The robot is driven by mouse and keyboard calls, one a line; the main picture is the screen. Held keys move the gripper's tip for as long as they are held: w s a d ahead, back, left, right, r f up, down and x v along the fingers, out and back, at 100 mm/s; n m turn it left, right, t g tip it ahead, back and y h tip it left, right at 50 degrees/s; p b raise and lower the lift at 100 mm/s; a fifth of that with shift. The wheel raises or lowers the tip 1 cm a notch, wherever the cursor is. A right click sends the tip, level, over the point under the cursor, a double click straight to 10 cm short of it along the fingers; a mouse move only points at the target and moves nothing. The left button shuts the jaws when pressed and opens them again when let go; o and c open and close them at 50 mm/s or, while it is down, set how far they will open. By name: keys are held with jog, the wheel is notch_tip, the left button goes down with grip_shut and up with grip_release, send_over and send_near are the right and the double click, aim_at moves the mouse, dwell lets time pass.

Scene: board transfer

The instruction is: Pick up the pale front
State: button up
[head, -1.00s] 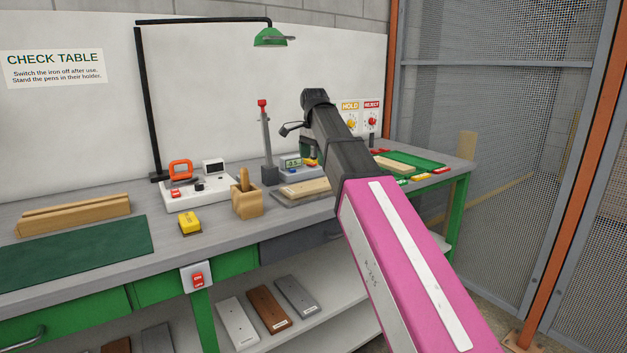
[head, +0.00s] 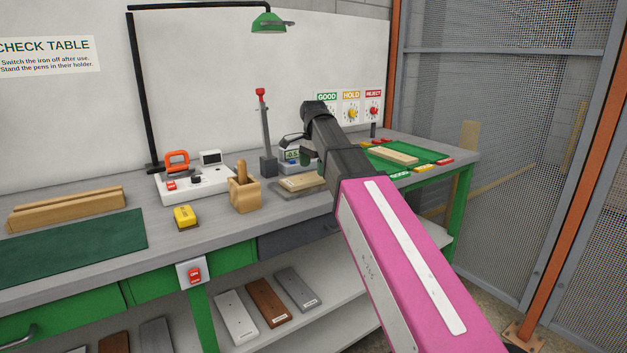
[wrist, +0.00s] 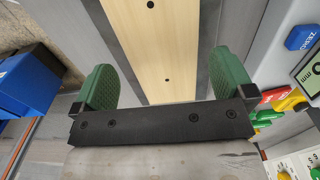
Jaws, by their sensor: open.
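A pale wooden front (head: 303,182) with small dark holes lies on a grey plate beside a digital display on the bench, partly hidden by my arm in the head view. In the wrist view the pale front (wrist: 160,45) runs between the two green fingers of my gripper (wrist: 164,80). The fingers are apart, one on each side of the board. In the head view my arm mostly hides the gripper. Another pale board (head: 394,153) lies on the green tray at the bench's right end.
A wooden pen holder (head: 244,196), a yellow block (head: 185,217) and a lever stand (head: 266,140) stand near the plate. Dial labels line the back wall. White, brown and grey fronts (head: 268,302) lie on the lower shelf. A mesh fence (head: 490,110) closes the right side.

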aim_at(313, 176)
notch_tip(313, 176, down, 3)
jog(key=shift+f, duration=0.15)
jog(key=c, duration=0.9)
notch_tip(313, 176, up, 8)
jog(key=shift+w+r, duration=0.1)
jog(key=shift+r, duration=0.95)
